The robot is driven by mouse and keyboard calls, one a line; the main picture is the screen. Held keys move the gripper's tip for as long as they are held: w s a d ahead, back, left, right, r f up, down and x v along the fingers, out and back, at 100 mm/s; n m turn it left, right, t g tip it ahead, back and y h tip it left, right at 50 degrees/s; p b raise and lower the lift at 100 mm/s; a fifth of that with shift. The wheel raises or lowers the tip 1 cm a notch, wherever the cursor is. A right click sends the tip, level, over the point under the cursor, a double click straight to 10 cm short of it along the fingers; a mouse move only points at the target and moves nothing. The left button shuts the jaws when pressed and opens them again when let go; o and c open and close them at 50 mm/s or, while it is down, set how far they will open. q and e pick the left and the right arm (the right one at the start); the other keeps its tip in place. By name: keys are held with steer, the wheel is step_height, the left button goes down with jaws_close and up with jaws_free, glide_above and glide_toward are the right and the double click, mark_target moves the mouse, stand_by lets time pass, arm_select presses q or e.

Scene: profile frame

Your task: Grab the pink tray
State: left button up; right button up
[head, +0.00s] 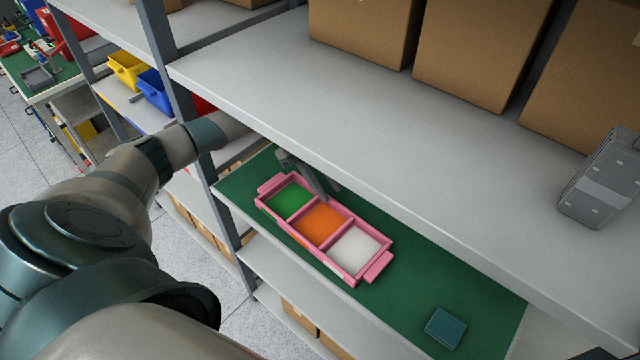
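The pink tray (378,267) lies on a green-topped shelf level (400,310), below the upper grey shelf. It has a handle at each end and three compartments, holding green (289,198), orange (320,223) and white (354,248) contents. My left gripper (318,184) is at the tray's far long side, by the green and orange compartments. The upper shelf's edge is close to it. I cannot tell whether its fingers touch the tray or how wide they are. My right gripper is not clearly visible.
The upper grey shelf (330,110) overhangs the tray's far side and carries cardboard boxes (480,45). A grey blocky thing (603,180) is at the right edge; I cannot tell what it is. A teal square (445,327) lies right of the tray. A shelf upright (200,140) stands left.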

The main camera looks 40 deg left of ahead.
mark_target(338, 203)
arm_select(q)
steer(key=p+x, duration=0.1)
steer(key=x, duration=0.2)
steer(key=shift+d+r, duration=0.1)
steer(key=shift+d, duration=0.05)
steer(key=shift+d+f+p, duration=0.2)
steer(key=shift+f+p, duration=0.1)
jaws_close()
